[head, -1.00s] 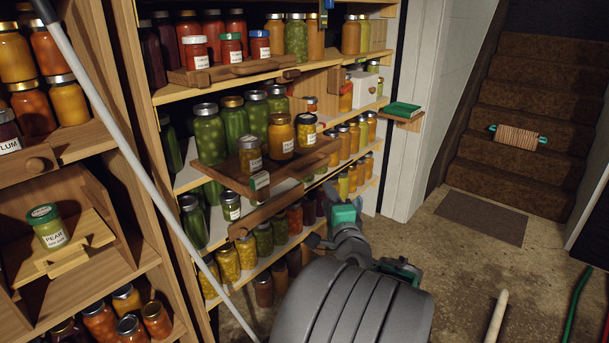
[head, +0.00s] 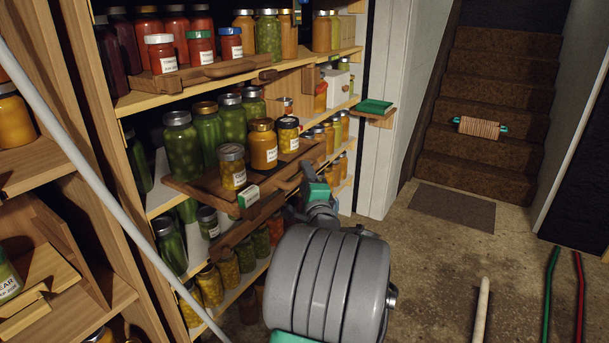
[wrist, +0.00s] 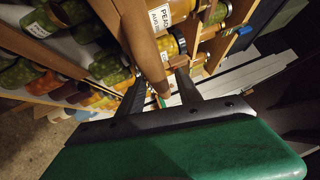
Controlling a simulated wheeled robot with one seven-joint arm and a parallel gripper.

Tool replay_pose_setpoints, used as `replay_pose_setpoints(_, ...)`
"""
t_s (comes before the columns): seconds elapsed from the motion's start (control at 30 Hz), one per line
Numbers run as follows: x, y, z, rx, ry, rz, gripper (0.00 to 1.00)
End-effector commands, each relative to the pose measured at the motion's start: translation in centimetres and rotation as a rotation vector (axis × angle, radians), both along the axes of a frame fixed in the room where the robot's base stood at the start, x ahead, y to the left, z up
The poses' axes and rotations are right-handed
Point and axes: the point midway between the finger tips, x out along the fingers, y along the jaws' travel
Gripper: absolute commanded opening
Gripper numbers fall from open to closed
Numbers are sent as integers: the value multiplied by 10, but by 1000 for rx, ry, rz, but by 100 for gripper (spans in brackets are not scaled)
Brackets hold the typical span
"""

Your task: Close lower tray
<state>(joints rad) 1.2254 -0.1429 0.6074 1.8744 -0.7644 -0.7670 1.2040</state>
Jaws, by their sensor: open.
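The lower tray (head: 180,184) is a dark wooden board that sticks out from the middle shelf. It carries labelled jars: a small yellow one (head: 232,168), an orange one (head: 262,147) and one with a black lid (head: 288,136). A small block with a green and white label (head: 249,197) sits at its front edge. My gripper (head: 306,172) is at the tray's right front end. In the wrist view my open gripper (wrist: 160,88) has a wooden rim (wrist: 143,40) running between its fingers. Whether they touch it, I cannot tell.
An upper tray (head: 205,73) with red jars sits on the shelf above. A wooden bar (head: 235,230) runs below the lower tray, by shelves of jars. Open floor (head: 430,260) lies to the right.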

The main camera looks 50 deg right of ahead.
Motion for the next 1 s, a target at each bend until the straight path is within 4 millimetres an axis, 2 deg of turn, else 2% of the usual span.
replay_pose_setpoints(0.1,6,-5,1,0,0,0,41)
replay_pose_setpoints(0.3,5,-6,1,0,1,-3,41)
replay_pose_setpoints(0.8,4,-7,1,0,1,-5,1)
replay_pose_setpoints(1.0,4,-7,1,0,1,-5,0)
